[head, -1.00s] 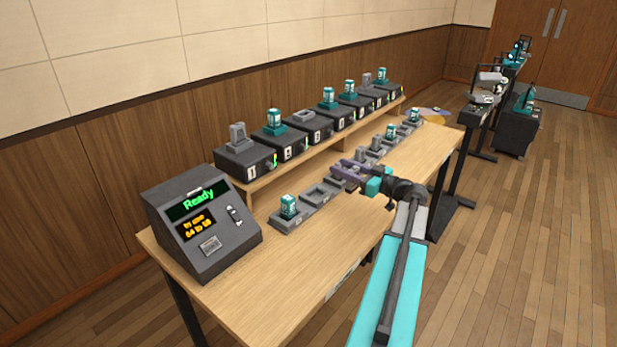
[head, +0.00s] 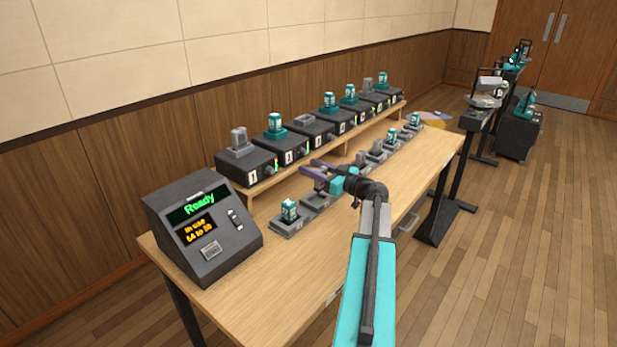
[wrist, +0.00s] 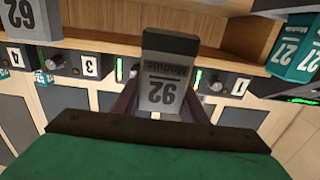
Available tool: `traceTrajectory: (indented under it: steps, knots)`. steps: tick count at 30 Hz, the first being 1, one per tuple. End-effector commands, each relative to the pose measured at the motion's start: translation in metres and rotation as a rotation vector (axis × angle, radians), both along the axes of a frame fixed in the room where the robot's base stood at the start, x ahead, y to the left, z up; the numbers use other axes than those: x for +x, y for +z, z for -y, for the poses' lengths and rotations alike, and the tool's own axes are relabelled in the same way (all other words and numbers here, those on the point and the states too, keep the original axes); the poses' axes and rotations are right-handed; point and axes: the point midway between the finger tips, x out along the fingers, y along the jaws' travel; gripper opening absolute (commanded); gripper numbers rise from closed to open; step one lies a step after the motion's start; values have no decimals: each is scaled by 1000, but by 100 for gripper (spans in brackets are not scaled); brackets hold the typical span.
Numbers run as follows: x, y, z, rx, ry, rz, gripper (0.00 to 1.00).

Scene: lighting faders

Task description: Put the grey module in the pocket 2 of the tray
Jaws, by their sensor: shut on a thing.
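My gripper (head: 314,168) has purple fingers and is shut on the grey module (wrist: 168,85). In the wrist view the module is upright between the fingers, with a dark end and a pale, upside-down number label. In the head view it shows as a small grey shape (head: 320,184) under the fingers. The tray is a row of grey pockets along the table. Its nearest pocket (head: 285,233) holds a teal module (head: 290,211). The second pocket (head: 313,206) is below my gripper and partly hidden by it; whether the module touches it I cannot tell.
Black numbered units (head: 247,168) stand on a wooden shelf behind the tray, several bearing teal or grey modules. A console (head: 203,233) reading "Ready" stands at the near left. More modules occupy the tray's far end. The table's front part (head: 300,270) is clear.

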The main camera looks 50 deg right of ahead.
Motion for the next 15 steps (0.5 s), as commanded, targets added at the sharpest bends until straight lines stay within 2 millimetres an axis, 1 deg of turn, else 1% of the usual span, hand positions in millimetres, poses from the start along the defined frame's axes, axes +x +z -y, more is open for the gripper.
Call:
traceTrajectory:
  steps: [5, 9, 15]
  knots:
    - [3, 0, -1, 0, 2, 0, 15]
    - [15, -2, -6, 1, 4, 0, 15]
    - [13, -28, -5, 2, 2, -1, 15]
